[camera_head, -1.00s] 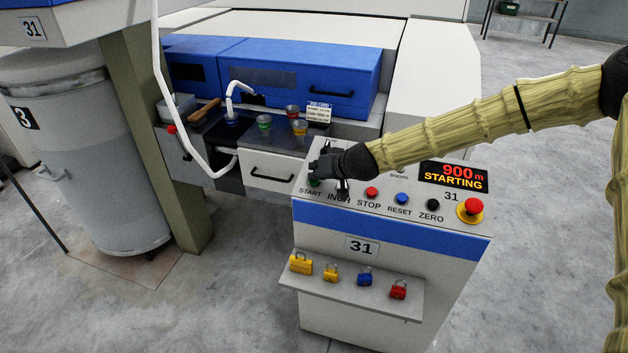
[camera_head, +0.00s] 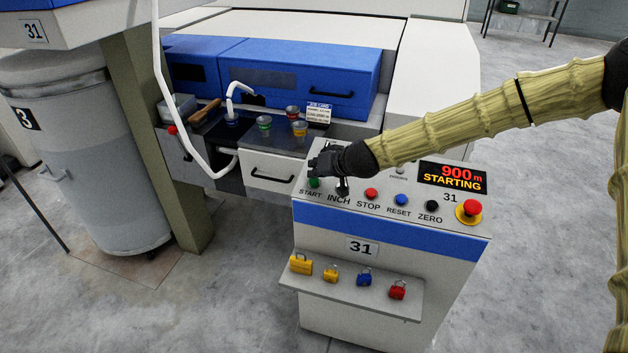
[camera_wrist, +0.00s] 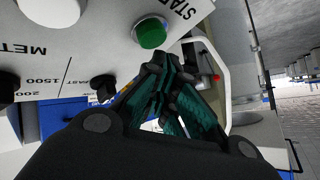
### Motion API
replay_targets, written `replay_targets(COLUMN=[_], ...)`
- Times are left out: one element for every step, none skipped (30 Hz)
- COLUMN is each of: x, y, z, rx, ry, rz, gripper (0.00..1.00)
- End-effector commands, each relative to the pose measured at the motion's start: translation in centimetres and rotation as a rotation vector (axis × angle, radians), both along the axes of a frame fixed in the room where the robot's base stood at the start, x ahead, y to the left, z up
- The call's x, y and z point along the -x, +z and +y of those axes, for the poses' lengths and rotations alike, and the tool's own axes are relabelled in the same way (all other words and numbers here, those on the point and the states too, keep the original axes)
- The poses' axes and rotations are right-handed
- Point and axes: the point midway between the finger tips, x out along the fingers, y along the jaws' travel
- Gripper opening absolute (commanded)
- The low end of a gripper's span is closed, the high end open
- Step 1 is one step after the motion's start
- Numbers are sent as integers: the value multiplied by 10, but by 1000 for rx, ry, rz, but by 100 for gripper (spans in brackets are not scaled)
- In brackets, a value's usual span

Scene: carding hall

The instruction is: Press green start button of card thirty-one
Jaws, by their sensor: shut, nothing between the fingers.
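The green start button (camera_head: 314,183) sits at the left end of the sloped control panel (camera_head: 372,210) marked 31, above the word START. My gripper (camera_head: 316,171) is shut and empty, with its fingertips close above that button. The display (camera_head: 452,177) reads 900 m and STARTING.
Beside the start button are the inch control, partly hidden by my gripper, a red stop button (camera_head: 371,194), blue reset (camera_head: 401,200), black zero (camera_head: 432,206) and a red emergency stop (camera_head: 472,207). A white pipe (camera_head: 172,90) stands left.

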Motion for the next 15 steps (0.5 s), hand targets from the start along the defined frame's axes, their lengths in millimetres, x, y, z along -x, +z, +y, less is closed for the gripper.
replay_targets(x=[0,0,0,0,0,0,1,1,2,2,3,3,4,5,5], y=[0,0,1,1,2,4,6,8,11,13,16,19,21,23,26], z=[0,0,0,0,0,0,1,1,1,1,1,2,2,2,2], rx=[0,0,0,0,0,0,0,0,0,1,1,2,2,2,1], ry=[0,0,0,0,0,0,0,0,0,1,1,1,1,1,1], rz=[0,0,0,0,0,-1,-1,-1,-1,-2,-2,-2,-2,-2,-2], gripper=[0,0,0,0,0,0,0,0,0,0,0,0,0,0,0])
